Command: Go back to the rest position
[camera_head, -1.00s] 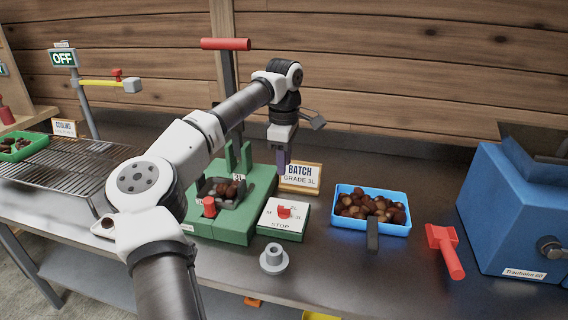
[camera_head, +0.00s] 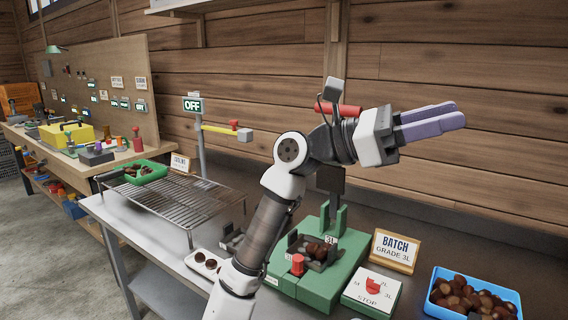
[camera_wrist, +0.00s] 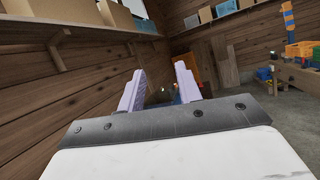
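My gripper (camera_head: 440,122) is raised above the bench at the right of the head view, with its two lilac fingers pointing right. In the wrist view its fingers (camera_wrist: 160,90) stand apart with nothing between them, so it is open and empty. The wrist camera looks along the wooden wall and into the room. My arm is folded up over the bench, touching none of the things there.
Below stand a green press (camera_head: 322,285) with chestnuts in its tray, a dial box (camera_head: 371,292), a batch sign (camera_head: 396,251) and a blue crate of chestnuts (camera_head: 437,306). A cooling rack (camera_head: 185,206) with a green tray (camera_head: 139,177) is left. Grey floor (camera_head: 60,240) is clear.

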